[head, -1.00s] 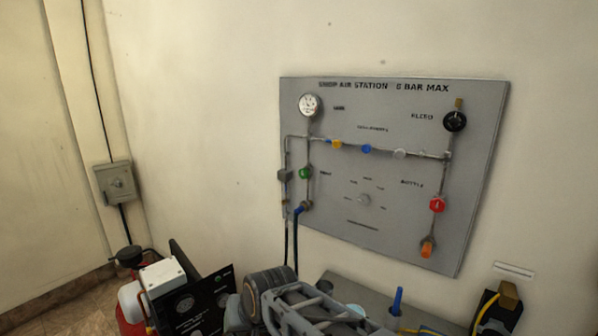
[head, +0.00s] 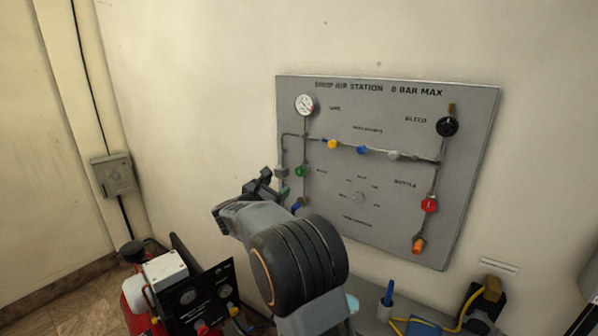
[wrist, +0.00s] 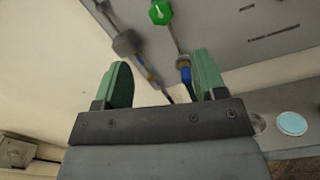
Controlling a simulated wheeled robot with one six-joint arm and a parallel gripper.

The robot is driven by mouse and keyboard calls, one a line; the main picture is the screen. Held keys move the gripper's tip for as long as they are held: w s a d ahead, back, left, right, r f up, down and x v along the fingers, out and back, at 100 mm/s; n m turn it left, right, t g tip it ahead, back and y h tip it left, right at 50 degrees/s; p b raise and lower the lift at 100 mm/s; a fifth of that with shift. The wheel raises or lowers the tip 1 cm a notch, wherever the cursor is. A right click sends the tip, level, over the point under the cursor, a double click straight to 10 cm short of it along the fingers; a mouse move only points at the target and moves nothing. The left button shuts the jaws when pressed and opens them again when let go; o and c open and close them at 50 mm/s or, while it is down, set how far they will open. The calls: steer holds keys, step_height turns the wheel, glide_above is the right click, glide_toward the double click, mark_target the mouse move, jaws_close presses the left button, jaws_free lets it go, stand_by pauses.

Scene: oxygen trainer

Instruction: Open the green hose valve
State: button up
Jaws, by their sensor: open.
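The green hose valve knob (head: 302,171) is on the left pipe of the grey wall panel, below the round gauge. In the wrist view the green knob (wrist: 160,12) shows at the top with a white mark, beyond my fingertips. My gripper (wrist: 160,80) is open and empty, its two green fingers apart and short of the knob. In the head view my gripper (head: 271,187) is just left of and below the knob, and I cannot tell its depth from the panel. The blue hose fitting (wrist: 184,72) shows between the fingers, beyond them.
The grey panel (head: 400,225) also carries a gauge (head: 305,104), a black bleed knob (head: 447,126), a red knob (head: 429,205) and an orange fitting (head: 418,244). A red machine with a black panel (head: 208,300) stands lower left. A bench with a blue upright piece (head: 388,293) is below.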

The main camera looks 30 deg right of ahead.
mark_target(299, 173)
steer(key=p+x, duration=0.5)
steer(key=x, duration=0.8)
steer(key=shift+s+d, duration=0.1)
steer(key=shift+d, duration=0.05)
steer(key=c, duration=0.9)
